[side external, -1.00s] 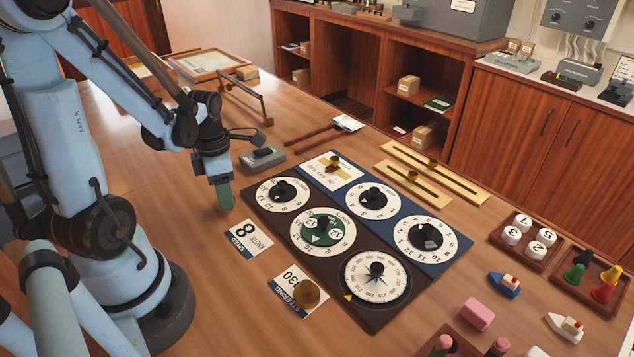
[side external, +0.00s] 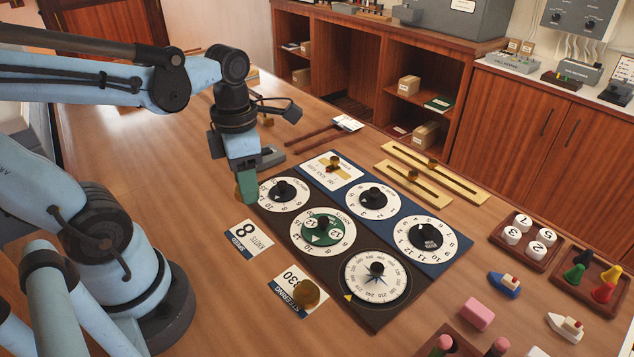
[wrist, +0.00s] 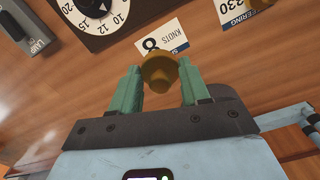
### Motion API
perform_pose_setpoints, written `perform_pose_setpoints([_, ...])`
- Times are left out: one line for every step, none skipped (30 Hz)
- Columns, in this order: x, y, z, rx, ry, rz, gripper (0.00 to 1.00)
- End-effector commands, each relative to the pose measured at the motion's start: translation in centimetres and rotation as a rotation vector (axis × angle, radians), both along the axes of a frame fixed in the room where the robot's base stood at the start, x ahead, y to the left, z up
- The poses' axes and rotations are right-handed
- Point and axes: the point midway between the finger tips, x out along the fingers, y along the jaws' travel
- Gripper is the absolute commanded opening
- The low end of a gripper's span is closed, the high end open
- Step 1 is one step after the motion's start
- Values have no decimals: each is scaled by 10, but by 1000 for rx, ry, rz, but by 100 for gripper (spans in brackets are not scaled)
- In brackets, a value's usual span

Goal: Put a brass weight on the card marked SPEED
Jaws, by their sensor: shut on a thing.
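My gripper (side external: 246,192) is shut on a brass weight (wrist: 158,72). The weight sits between the two green fingers in the wrist view and is mostly hidden by them in the side view. The card marked SPEED (side external: 248,238), with an 8 and KNOTS on it, lies bare on the desk. My gripper is above and behind it in the side view. In the wrist view the held weight partly covers the SPEED card (wrist: 172,38). Another brass weight (side external: 307,291) stands on the card marked STEERING (side external: 284,302).
A dark dial panel (side external: 328,268) lies right of the cards, with a blue panel (side external: 434,262) beside it. A grey lamp box (side external: 270,157) is close to my gripper. Brass sliders (side external: 415,186) and trays of pegs lie farther right. Desk left of the SPEED card is clear.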

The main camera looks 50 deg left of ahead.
Motion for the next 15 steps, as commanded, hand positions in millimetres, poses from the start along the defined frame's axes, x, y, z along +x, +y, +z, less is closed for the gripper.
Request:
perform_pose_setpoints([0,-3,0,0,0,-16,6])
perform_pose_setpoints([0,-4,0,0,0,-32,6])
perform_pose_setpoints([-1,-6,-2,0,0,-63,6])
perform_pose_setpoints([-2,-8,-5,0,0,-93,6])
perform_pose_setpoints([-2,-9,-7,0,0,-129,6])
perform_pose_setpoints([-3,-11,-11,0,0,-182,6])
perform_pose_setpoints([-4,-12,-14,0,0,-223,6])
perform_pose_setpoints([-5,-13,-17,1,-1,-263,6])
perform_pose_setpoints([-6,-15,-20,1,-1,-314,6])
perform_pose_setpoints([-7,-16,-23,1,-1,-351,6])
perform_pose_setpoints([-8,-16,-25,1,-1,-385,6])
perform_pose_setpoints([-9,-18,-28,1,-1,-426,6])
perform_pose_setpoints([-10,-18,-30,1,-1,-451,6])
perform_pose_setpoints([-11,-19,-31,1,-1,-472,6])
perform_pose_setpoints([-11,-19,-32,1,-1,-495,6])
